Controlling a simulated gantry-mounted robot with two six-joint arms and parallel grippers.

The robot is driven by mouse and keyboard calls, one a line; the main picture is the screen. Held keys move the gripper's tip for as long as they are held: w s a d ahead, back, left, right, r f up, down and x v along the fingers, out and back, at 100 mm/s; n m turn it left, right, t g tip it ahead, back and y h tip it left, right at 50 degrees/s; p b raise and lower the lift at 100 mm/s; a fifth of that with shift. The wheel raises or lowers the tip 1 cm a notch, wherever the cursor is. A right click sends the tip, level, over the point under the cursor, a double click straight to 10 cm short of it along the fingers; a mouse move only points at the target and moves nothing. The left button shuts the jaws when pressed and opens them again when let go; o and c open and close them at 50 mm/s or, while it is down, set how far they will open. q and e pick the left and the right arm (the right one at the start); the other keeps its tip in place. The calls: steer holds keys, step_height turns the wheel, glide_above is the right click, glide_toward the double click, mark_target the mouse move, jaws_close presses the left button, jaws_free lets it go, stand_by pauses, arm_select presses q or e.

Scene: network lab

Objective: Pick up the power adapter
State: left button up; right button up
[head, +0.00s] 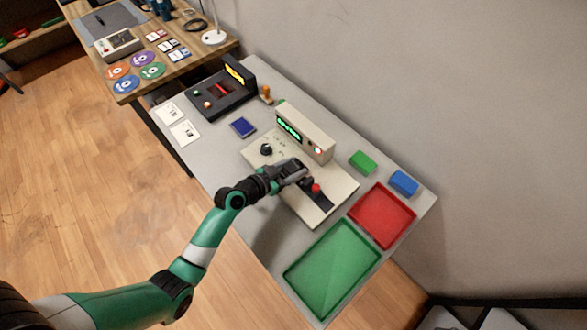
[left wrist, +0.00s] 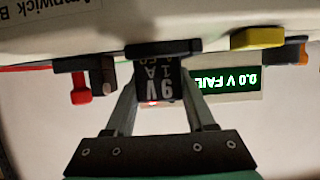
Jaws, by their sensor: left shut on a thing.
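The power adapter (left wrist: 161,84) is a dark block with pale "9V 1A" lettering. In the left wrist view it sits between the two fingers of my left gripper (left wrist: 160,95), which is shut on it. In the head view my left gripper (head: 296,170) is over the cream test station (head: 320,207), in front of its upright display box. The adapter is small and hard to make out there, and I cannot tell whether it touches the station. My right gripper is not in view.
The station's green display (left wrist: 226,80) reads "0.0 V FAIL", upside down. A red knob (head: 316,188) stands close right of the gripper. Green (head: 318,310) and red (head: 383,243) trays lie right, with green (head: 362,162) and blue (head: 404,183) blocks behind.

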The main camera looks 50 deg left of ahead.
mark_target(292, 168)
arm_select(q)
jaws_close()
steer(key=shift+r, duration=0.1)
steer(key=shift+r, duration=0.25)
steer(key=r+p, duration=0.1)
steer(key=r, duration=0.1)
steer(key=r+p, duration=0.2)
steer(key=shift+s+d+r, duration=0.1)
steer(key=shift+s+d, duration=0.05)
steer(key=shift+s, duration=0.25)
steer(key=s+d+r+p, duration=0.5)
steer(key=s+r, duration=0.3)
steer(key=s, duration=0.4)
